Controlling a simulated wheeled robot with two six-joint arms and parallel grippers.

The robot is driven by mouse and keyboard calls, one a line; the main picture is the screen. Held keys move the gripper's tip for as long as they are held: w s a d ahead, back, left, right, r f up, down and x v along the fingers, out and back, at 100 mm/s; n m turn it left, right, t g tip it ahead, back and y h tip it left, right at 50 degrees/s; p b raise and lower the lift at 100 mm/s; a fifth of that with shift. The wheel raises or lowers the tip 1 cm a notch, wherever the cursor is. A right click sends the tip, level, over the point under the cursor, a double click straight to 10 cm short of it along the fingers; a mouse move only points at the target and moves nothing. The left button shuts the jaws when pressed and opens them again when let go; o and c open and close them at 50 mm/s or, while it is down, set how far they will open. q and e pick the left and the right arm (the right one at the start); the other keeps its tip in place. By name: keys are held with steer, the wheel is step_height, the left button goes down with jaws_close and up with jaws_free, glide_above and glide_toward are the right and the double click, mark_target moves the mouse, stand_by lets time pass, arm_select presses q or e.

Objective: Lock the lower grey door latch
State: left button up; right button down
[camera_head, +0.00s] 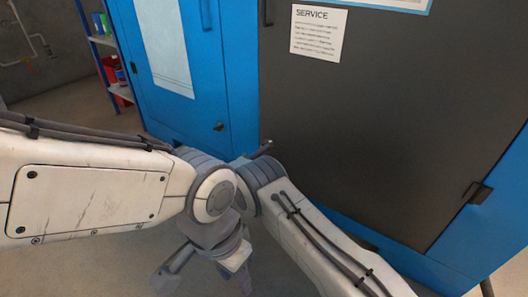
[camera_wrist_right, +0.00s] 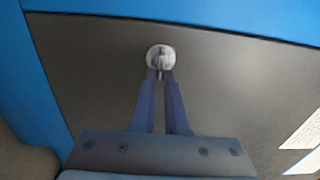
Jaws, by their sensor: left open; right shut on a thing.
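The lower grey door latch (camera_wrist_right: 161,56) shows in the right wrist view as a round light-grey disc with a narrow handle, on the dark grey door (camera_head: 390,120). My right gripper (camera_wrist_right: 159,76) has its two fingers closed together on the latch handle. In the head view that gripper is mostly hidden behind my wrists. A dark rod-like part shows just above them; I cannot tell whether it is latch or gripper. My left gripper (camera_head: 207,276) is open and empty at the bottom of the head view, below its wrist and apart from the door.
A blue cabinet (camera_head: 215,75) with its own small dark latch (camera_head: 219,126) stands left of the grey door. A SERVICE sheet (camera_head: 318,32) is on the door. A dark fitting (camera_head: 477,192) is at the door's right edge. Shelves (camera_head: 108,60) stand farther left. My two wrists are close together.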

steer(key=shift+a+f, duration=0.1)
stand_by(0.4)
steer(key=c, duration=0.9)
jaws_free()
steer(key=shift+c, duration=0.2)
